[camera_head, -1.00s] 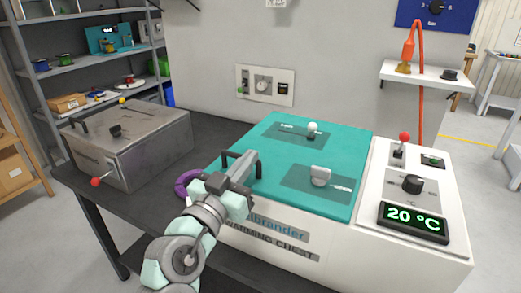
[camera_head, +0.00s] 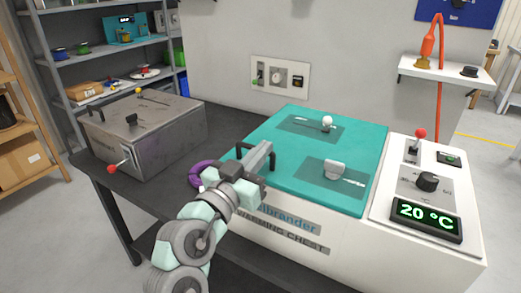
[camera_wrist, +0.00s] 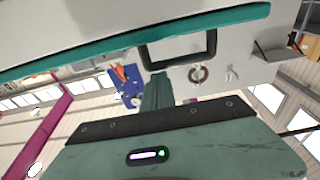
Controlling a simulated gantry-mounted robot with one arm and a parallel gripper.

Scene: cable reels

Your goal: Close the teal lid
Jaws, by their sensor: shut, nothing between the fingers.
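The teal lid (camera_head: 300,149) lies flat on top of the white warming chest (camera_head: 400,262), with no clear gap seen along its front edge. Its dark handle (camera_head: 241,150) stands at the left front corner. My gripper (camera_head: 264,152) is shut and empty, with its tip in front of the handle in the head view, hiding part of it. Whether they touch cannot be told. In the wrist view the shut fingers (camera_wrist: 157,93) point at the dark handle loop (camera_wrist: 180,64), next to the teal lid edge (camera_wrist: 120,42).
A grey metal box (camera_head: 150,135) with a red-knobbed lever stands to the left on the dark table (camera_head: 225,118). A purple ring (camera_head: 198,176) lies beside the chest. The control panel (camera_head: 425,185) at right reads 20 °C. Shelves (camera_head: 85,65) stand at the back left.

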